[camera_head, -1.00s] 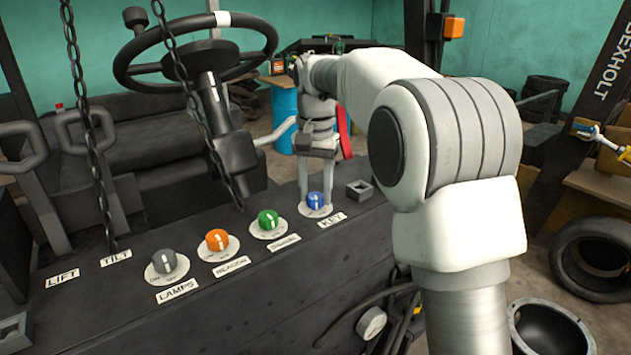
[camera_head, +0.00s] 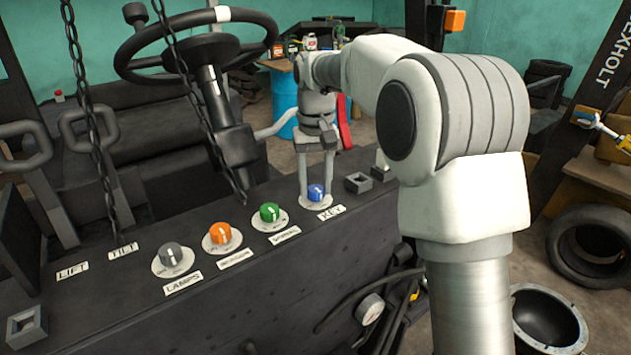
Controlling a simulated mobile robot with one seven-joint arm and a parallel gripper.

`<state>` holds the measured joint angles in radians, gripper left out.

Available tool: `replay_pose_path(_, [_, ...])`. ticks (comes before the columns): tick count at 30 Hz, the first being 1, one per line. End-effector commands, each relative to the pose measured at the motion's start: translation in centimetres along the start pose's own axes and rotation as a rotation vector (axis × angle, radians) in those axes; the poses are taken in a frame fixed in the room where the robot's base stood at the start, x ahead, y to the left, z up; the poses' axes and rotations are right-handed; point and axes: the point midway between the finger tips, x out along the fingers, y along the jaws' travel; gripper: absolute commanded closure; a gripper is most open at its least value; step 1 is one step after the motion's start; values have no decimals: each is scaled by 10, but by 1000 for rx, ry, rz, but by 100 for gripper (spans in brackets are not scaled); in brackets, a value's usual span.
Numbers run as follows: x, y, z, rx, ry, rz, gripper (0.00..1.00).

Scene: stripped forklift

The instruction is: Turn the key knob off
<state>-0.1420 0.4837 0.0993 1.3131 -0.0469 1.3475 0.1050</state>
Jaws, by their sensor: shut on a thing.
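The blue key knob (camera_head: 316,192) sits on its round white dial at the far right end of the row on the dark panel. A white label reading KEY (camera_head: 331,213) lies just in front of it. My gripper (camera_head: 316,186) points down from above with one finger on each side of the blue knob, shut on it. The white pointer mark on the knob faces the camera. The dial's lettering is too small to read, and the fingers partly cover the dial's far side.
Grey lamps (camera_head: 171,255), orange (camera_head: 221,233) and green (camera_head: 269,212) knobs stand in a row to the left. A small square socket (camera_head: 358,182) is close on the right. The steering wheel (camera_head: 198,46) and hanging chains (camera_head: 92,130) are at the left.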

Motion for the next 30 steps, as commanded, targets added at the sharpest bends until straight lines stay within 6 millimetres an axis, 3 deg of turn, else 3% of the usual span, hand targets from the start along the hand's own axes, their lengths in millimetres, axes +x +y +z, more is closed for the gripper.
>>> replay_pose_path(9, [-1, 0, -1, -4, 3, 0, 100])
replay_pose_path(10, [-1, 0, -1, -4, 3, 0, 51])
replay_pose_path(15, [-1, 0, 0, -3, 2, 0, 23])
replay_pose_path(25, [-3, 0, 0, -2, 2, 0, 23])
replay_pose_path(30, [-24, 0, -1, -2, 5, 0, 23])
